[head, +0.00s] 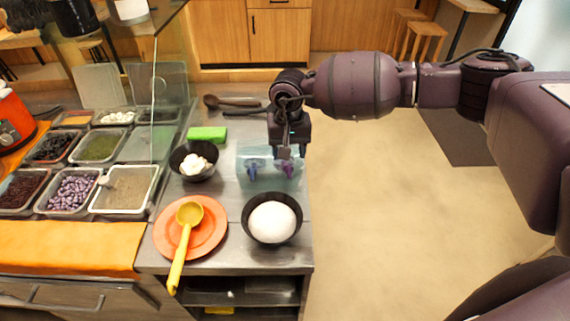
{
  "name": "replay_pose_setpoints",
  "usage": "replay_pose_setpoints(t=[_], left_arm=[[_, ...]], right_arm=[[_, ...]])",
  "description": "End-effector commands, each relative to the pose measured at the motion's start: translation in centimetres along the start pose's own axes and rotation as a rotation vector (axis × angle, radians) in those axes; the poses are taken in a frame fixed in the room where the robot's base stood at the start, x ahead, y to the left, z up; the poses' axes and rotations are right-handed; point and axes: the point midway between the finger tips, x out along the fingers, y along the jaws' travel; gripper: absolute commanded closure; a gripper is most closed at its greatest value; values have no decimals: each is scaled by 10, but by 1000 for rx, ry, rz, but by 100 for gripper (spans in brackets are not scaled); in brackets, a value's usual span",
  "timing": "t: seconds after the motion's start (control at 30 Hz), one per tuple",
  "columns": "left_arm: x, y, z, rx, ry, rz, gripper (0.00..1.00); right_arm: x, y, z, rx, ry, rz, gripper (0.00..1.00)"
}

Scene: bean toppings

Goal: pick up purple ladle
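I see no ladle that is clearly purple. A yellow ladle (188,228) rests on an orange plate (217,241) at the front of the grey counter, its handle pointing toward the front edge. My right gripper (271,170) comes in from the right and points down over the counter. Its two bluish-purple fingertips are apart, with nothing clearly held between them. They overlap a pale blue see-through container (268,182); whether they touch it I cannot tell. My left gripper is not in view.
A black bowl with a white ball (272,221), a smaller dark bowl with white pieces (194,164) and a green block (207,134) stand nearby. Dark spoons (232,103) lie behind. Topping trays, one with purple beans (73,192), and a glass panel are left. Floor is clear right.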

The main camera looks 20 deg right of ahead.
Motion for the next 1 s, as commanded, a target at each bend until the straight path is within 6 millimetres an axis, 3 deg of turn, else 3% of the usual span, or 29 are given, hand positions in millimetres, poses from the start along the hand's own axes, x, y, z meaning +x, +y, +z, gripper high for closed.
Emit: replay_pose_setpoints(t=[0.17, 0.5, 0.77, 1.0], left_arm=[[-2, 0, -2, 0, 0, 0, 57], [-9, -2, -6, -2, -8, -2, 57], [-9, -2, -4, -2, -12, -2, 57], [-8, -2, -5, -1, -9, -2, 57]], right_arm=[[8, -1, 1, 0, 0, 0, 45], [50, -4, 5, 0, -1, -1, 45], [55, -4, 5, 0, 1, -1, 45], [55, -4, 5, 0, 1, -1, 80]])
